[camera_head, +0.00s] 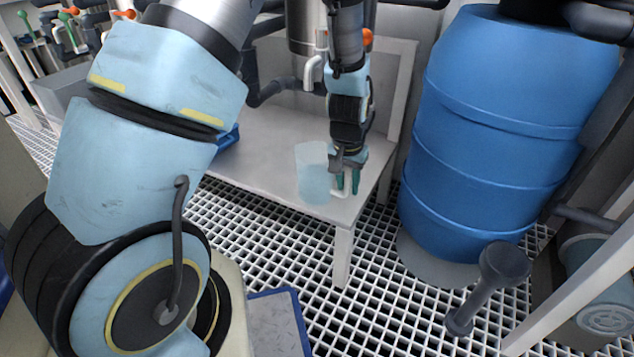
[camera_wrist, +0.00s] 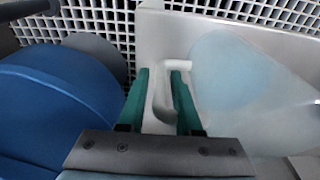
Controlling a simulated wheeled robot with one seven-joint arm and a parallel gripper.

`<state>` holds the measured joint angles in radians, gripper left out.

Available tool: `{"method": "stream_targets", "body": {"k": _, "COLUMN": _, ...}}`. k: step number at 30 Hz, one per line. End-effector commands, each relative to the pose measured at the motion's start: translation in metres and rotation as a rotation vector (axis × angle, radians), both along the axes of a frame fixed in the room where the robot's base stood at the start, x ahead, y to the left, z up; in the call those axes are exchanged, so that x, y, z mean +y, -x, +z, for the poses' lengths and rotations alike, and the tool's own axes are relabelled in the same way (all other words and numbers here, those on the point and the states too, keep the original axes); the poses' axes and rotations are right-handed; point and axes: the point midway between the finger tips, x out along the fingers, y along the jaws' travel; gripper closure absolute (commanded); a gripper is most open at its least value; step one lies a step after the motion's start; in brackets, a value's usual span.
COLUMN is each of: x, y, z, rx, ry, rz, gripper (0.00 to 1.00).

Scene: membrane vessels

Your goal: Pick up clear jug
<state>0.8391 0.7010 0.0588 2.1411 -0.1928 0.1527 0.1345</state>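The clear jug (camera_head: 313,178) stands upright near the front right corner of the grey table (camera_head: 262,150). It is see-through and bluish, with a pale handle on its right side. In the wrist view the jug (camera_wrist: 235,75) fills the right half, and its handle (camera_wrist: 160,98) points toward my gripper. My gripper (camera_head: 348,181) reaches down at the handle. In the wrist view its two green fingers (camera_wrist: 161,74) are apart, one on each side of the handle, with a small gap showing on the left.
A large blue barrel (camera_head: 500,130) stands to the right of the table. A metal pipe with a spout (camera_head: 313,72) hangs above the table behind the jug. A blue item (camera_head: 229,137) lies at the table's left. White grating (camera_head: 375,290) covers the floor.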

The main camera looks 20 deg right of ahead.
Motion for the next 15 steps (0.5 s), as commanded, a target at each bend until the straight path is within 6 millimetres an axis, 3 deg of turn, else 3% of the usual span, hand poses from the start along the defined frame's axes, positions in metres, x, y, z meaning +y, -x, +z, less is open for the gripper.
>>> {"method": "stream_targets", "body": {"k": 4, "x": -0.0001, "y": 0.0001, "z": 0.0012, "rx": 0.000, "ry": 0.000, "rz": 0.000, "gripper": 0.68}}
{"method": "stream_targets", "body": {"k": 12, "x": 0.0001, "y": 0.0004, "z": 0.0013, "rx": 0.000, "ry": 0.000, "rz": 0.000, "gripper": 0.99}}
{"method": "stream_targets", "body": {"k": 15, "x": 0.0001, "y": 0.0004, "z": 0.0012, "rx": 0.001, "ry": -0.001, "rz": 0.000, "gripper": 1.00}}
